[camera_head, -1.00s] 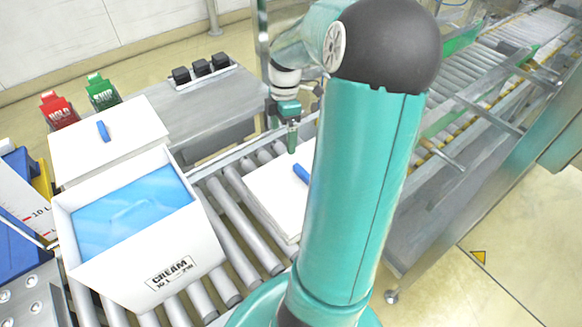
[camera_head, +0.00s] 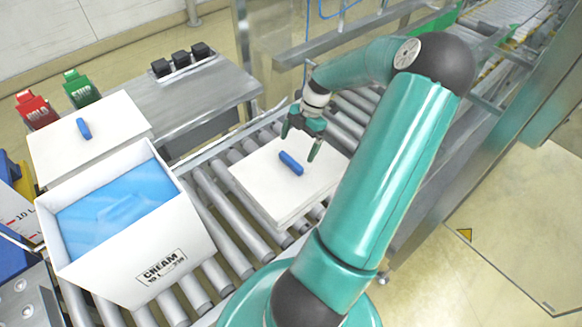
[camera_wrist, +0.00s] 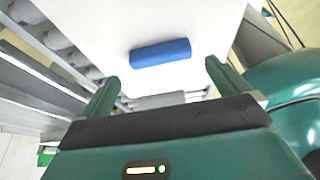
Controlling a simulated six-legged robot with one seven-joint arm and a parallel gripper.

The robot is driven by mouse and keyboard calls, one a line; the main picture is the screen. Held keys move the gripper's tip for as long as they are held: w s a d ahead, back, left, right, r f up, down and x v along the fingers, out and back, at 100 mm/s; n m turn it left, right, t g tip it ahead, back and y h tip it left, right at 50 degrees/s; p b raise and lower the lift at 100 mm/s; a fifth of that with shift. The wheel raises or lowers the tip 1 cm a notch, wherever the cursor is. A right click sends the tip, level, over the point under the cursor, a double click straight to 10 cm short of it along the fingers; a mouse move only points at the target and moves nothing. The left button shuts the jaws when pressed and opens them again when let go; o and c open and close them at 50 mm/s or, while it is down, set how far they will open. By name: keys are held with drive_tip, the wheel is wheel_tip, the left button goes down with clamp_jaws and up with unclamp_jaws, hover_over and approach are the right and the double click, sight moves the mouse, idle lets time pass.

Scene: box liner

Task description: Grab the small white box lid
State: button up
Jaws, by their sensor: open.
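A white flat lid (camera_head: 262,178) with a blue handle (camera_head: 291,163) lies on the rollers right of the cream box. A second white lid (camera_head: 105,138) with a blue handle (camera_head: 84,129) is at the left, behind the box. My gripper (camera_head: 301,146) is open and empty above the far edge of the right lid. In the wrist view the lid (camera_wrist: 150,20) fills the top, with its blue handle (camera_wrist: 160,53) beyond and between my open fingers (camera_wrist: 160,78). I cannot tell the exact height above it.
The open white cream box (camera_head: 155,262) with a blue liner (camera_head: 120,205) stands left on the rollers (camera_head: 222,212). A metal side table (camera_head: 190,100) carries black blocks (camera_head: 181,60).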

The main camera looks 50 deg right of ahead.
sight(291, 160)
drive_tip(key=x, duration=0.5)
drive_tip(key=shift+a+f, duration=0.1)
drive_tip(key=shift+a, duration=0.1)
drive_tip(key=shift+w, duration=0.1)
drive_tip(key=c, duration=1)
drive_tip(key=shift+c, duration=0.5)
drive_tip(key=shift+r, duration=0.2)
